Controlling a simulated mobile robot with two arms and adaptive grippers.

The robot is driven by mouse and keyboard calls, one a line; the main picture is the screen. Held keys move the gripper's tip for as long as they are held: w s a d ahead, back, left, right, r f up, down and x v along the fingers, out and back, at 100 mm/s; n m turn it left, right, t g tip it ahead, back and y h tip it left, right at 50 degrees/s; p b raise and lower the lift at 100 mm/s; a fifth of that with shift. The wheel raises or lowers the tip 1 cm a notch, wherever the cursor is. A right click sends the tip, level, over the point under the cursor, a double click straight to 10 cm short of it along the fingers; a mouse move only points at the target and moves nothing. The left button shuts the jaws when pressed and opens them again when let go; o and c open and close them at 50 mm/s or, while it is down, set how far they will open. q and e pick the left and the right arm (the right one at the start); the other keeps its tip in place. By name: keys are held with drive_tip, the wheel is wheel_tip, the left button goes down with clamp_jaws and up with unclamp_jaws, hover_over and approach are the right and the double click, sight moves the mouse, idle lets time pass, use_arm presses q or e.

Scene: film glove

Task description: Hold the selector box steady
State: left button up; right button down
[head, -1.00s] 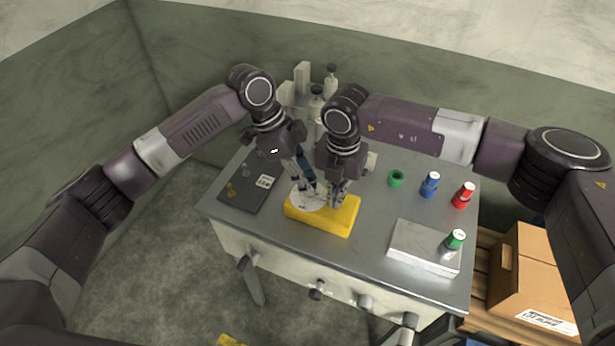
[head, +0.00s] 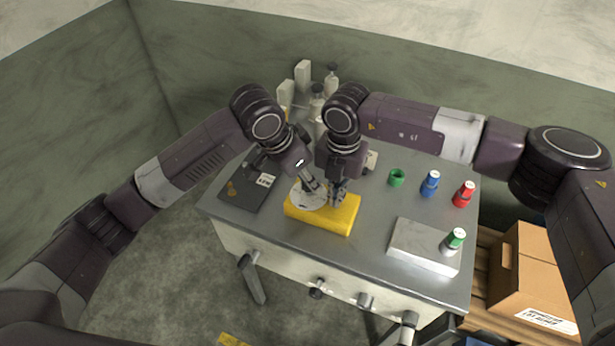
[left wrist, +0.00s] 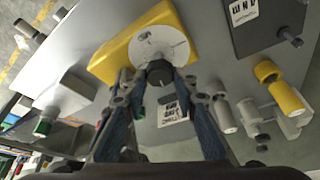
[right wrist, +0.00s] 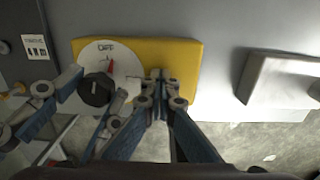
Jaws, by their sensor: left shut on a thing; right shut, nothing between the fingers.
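The yellow selector box (head: 325,215) lies on the grey bench. Its white dial (left wrist: 160,48) carries a black knob (left wrist: 159,73) and, in the right wrist view, a red mark (right wrist: 110,66). My left gripper (head: 314,188) leans in from the left over the dial, its fingers shut on the knob. In the left wrist view the fingertips flank the knob. My right gripper (right wrist: 160,82) is shut and empty, pointing down at the yellow box beside the dial. Its tips appear to touch the box; exact contact is unclear. In the head view, the grippers partly hide the dial and knob.
A dark plate (head: 246,193) lies left of the box. A light block (head: 420,250) and green-labelled bottle (head: 455,239) are front right. Pale containers stand behind.

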use_arm(q)
drive_tip(key=shift+s+f+n, duration=0.1)
drive_tip(key=shift+s+n, duration=0.1)
drive_tip(key=shift+n, duration=0.1)
drive_tip(key=o, duration=1.2)
drive_tip(key=shift+c, duration=0.2)
drive_tip(key=v, duration=1.2)
